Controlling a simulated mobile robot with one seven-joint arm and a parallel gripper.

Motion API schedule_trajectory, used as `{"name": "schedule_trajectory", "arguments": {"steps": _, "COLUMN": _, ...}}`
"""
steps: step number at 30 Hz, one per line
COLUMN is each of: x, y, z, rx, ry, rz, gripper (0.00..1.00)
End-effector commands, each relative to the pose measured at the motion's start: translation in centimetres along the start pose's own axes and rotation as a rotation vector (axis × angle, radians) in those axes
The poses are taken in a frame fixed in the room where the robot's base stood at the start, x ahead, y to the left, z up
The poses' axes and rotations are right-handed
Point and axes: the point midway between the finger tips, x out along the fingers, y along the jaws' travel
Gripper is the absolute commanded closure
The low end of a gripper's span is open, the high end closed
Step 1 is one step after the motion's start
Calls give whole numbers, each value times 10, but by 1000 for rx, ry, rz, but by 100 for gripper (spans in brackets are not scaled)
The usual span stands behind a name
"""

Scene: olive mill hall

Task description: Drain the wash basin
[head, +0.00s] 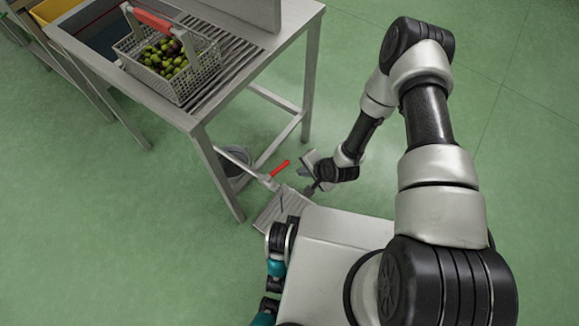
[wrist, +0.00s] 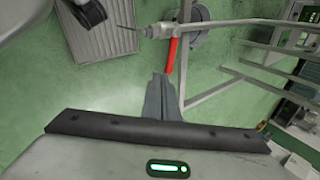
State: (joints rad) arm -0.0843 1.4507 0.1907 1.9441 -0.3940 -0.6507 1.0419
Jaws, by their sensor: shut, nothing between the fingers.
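The wash basin (head: 104,38) is set in a metal stand at the upper left of the head view, with a dark blue-grey inside partly hidden by a basket. Under the stand's near end, a pipe valve has a red lever (head: 280,167). The lever also shows in the wrist view (wrist: 171,55), beside the pipe (wrist: 200,24). My gripper (head: 304,173) is low by the stand, just right of the lever. In the wrist view its dark fingers (wrist: 161,82) are together and empty, pointing toward the lever's free end. I cannot tell whether they touch it.
A wire basket of olives (head: 187,85) with a red handle stands on the slatted board. A ribbed floor grate (head: 270,211) lies below the valve, and a round grey vessel (head: 233,166) stands behind it. Stand legs (head: 215,175) are close by. The green floor on the right is clear.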

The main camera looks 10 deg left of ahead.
Motion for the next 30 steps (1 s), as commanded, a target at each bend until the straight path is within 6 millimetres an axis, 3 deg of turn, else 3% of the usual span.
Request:
{"name": "schedule_trajectory", "arguments": {"steps": 12, "x": 90, "y": 3, "z": 0, "rx": -4, "ry": 0, "rz": 2, "gripper": 100}}
{"name": "schedule_trajectory", "arguments": {"steps": 15, "x": 104, "y": -6, "z": 0, "rx": -6, "ry": 1, "rz": 0, "gripper": 100}}
{"name": "schedule_trajectory", "arguments": {"steps": 21, "x": 119, "y": -16, "z": -1, "rx": -3, "ry": 1, "rz": 2, "gripper": 100}}
{"name": "schedule_trajectory", "arguments": {"steps": 30, "x": 122, "y": -18, "z": -1, "rx": -1, "ry": 1, "rz": 3, "gripper": 100}}
